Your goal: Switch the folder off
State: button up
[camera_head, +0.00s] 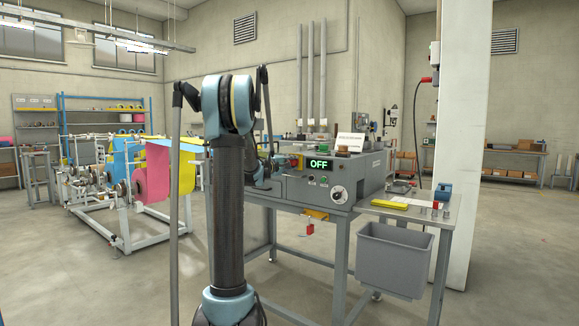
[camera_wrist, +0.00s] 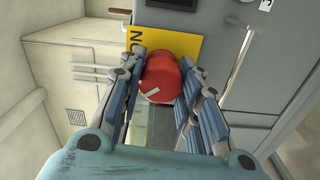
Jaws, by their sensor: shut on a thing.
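The folder (camera_head: 345,178) is a grey machine on a grey frame, and its display (camera_head: 318,163) reads OFF in green. In the wrist view a red rotary knob (camera_wrist: 161,78) with a white mark sits in front of a yellow plate (camera_wrist: 188,45) with partly hidden black letters. My gripper (camera_wrist: 164,64) is shut on the red knob, with blue-padded fingers on both sides of it. In the head view my gripper (camera_head: 272,165) is at the left end of the folder, and my arm partly hides it.
A dial (camera_head: 338,195) and small buttons are on the folder's front. Below hang a yellow part (camera_head: 316,213) and a red tag-like piece (camera_head: 310,230). A side table with a yellow item (camera_head: 389,204) and a grey bin (camera_head: 394,262) stand right. Coloured rolls (camera_head: 152,172) stand left.

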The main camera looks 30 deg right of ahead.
jog(key=shift+w+a+n, duration=0.15)
jog(key=shift+n, duration=0.55)
jog(key=shift+c, duration=0.2)
jog(key=shift+f, duration=0.1)
jog(key=o, duration=1.1)
jog(key=v, duration=1.2)
jog(key=shift+f, duration=0.1)
